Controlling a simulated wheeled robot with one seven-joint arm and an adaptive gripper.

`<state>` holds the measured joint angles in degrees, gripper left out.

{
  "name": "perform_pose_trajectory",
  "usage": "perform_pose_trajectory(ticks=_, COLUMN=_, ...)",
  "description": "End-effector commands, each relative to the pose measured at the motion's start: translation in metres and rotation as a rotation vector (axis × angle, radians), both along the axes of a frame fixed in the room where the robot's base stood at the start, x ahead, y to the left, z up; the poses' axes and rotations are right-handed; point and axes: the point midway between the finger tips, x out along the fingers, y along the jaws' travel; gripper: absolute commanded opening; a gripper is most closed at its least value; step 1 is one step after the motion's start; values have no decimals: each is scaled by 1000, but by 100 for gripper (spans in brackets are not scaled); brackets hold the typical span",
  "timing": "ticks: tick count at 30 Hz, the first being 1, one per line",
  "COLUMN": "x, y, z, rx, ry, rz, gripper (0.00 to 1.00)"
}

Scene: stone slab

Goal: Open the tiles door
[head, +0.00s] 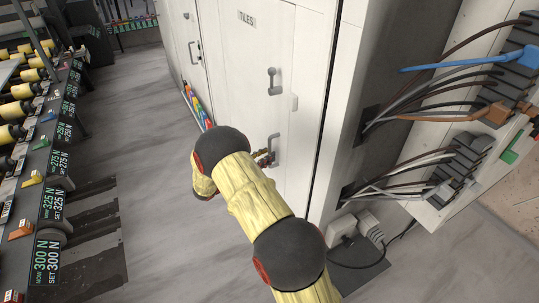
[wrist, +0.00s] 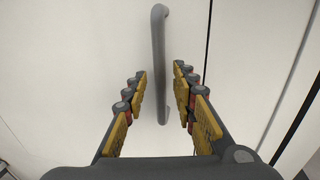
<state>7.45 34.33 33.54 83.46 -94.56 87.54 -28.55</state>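The white tiles door (head: 245,60) carries a "TILES" label (head: 246,18) near its top and looks shut in the head view. A grey upper handle (head: 273,82) sits on its right side, and a second grey lower handle (head: 276,147) is further down. My gripper (head: 266,158) is at the lower handle, partly hidden by my arm. In the wrist view, a grey bar handle (wrist: 158,45) stands upright between the fingertips of my open gripper (wrist: 160,85), with a gap on both sides. I cannot tell how deep it sits between them.
Cables and connector blocks (head: 470,150) are on the wall to the right, with plugs (head: 355,230) low down. A dark rack (head: 50,170) with yellow rollers and displays runs along the left. The grey floor (head: 140,110) between rack and cabinet is clear.

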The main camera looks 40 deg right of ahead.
Motion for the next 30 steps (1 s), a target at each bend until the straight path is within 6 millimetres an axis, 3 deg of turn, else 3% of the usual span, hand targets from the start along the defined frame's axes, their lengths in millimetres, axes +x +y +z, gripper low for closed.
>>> perform_pose_trajectory(ticks=6, x=-1, y=-20, z=0, rx=0, ry=-1, rz=-1, gripper=27)
perform_pose_trajectory(ticks=15, x=-1, y=-23, z=1, rx=1, ry=-1, rz=0, gripper=27)
perform_pose_trajectory(ticks=30, x=-1, y=-22, z=1, rx=0, ry=-1, rz=0, gripper=0)
